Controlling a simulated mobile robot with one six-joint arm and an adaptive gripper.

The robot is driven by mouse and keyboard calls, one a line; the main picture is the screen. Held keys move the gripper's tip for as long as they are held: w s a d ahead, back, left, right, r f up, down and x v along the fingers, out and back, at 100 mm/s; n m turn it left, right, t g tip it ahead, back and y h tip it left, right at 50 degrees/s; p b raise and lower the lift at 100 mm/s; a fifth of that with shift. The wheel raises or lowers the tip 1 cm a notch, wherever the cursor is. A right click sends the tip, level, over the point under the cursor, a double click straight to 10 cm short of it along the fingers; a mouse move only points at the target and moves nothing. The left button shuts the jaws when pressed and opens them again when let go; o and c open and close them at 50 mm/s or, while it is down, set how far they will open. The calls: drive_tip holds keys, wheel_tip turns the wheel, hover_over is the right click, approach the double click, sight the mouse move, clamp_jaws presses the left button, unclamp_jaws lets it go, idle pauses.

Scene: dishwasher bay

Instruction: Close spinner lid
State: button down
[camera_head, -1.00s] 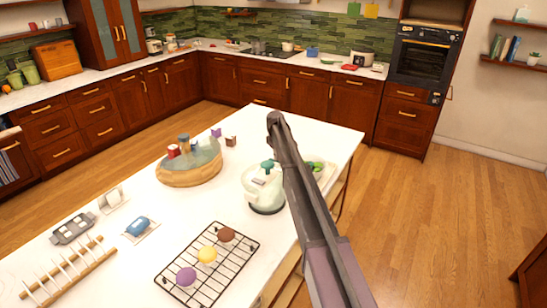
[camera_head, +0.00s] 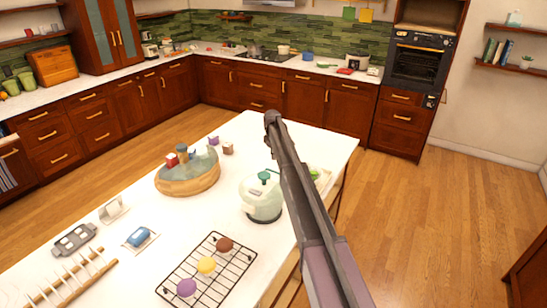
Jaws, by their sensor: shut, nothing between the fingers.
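My gripper (camera_head: 272,118) is at the end of my dark arm, right of the spinner in the picture. Its fingers look shut and empty, and it appears apart from the cover.
A pale green-topped appliance (camera_head: 262,197) stands beside my arm. A wire rack (camera_head: 228,258) holds three coloured round items.

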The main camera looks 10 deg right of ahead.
wheel_tip(320, 180, up, 8)
drive_tip(key=w+p, duration=0.1)
drive_tip(key=p, duration=0.6)
drive_tip(key=shift+w+d, duration=0.25)
drive_tip(key=shift+d, duration=0.15)
drive_tip(key=shift+r, duration=0.1)
drive_tip(key=s+d+f+m+b, duration=0.1)
drive_tip(key=s+f+m+b, duration=0.2)
drive_tip(key=s, duration=1.4)
drive_tip(key=s+d+f+m+b, duration=0.2)
drive_tip(key=s+f+m+b, duration=0.2)
drive_tip(key=s+f+b, duration=0.7)
drive_tip(key=s+d+f+m+b, duration=0.2)
drive_tip(key=s+f+b, duration=0.5)
drive_tip(key=s, duration=1.6)
drive_tip(key=shift+s+d+f+m+b, duration=0.15)
drive_tip(key=shift+s+f+m+b, duration=0.3)
drive_tip(key=shift+m, duration=0.45)
drive_tip(key=shift+w+f, duration=0.1)
